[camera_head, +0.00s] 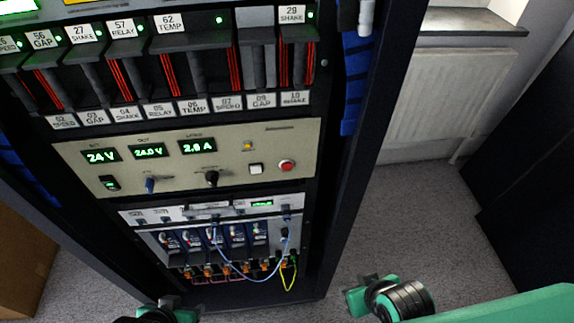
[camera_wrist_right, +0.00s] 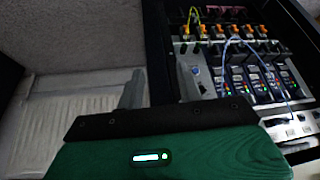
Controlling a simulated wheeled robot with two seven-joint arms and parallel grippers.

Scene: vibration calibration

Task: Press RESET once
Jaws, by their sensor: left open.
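The beige power panel (camera_head: 190,160) of the rack carries a white square button (camera_head: 255,169) and a red round button (camera_head: 287,166) at its right. Their labels are too small to read, so I cannot tell which is RESET. My right gripper (camera_head: 375,293) is low, right of the rack and apart from the panel. In the right wrist view its two fingers (camera_wrist_right: 160,85) stand apart with nothing between them. My left gripper (camera_head: 165,308) is at the bottom edge in front of the rack, partly cut off, touching no button.
Below are blue modules (camera_head: 236,238) with a looping blue cable (camera_head: 226,266) and a yellow cable (camera_head: 290,284). The rack's right post (camera_head: 340,200) stands beside open carpet (camera_head: 410,220).

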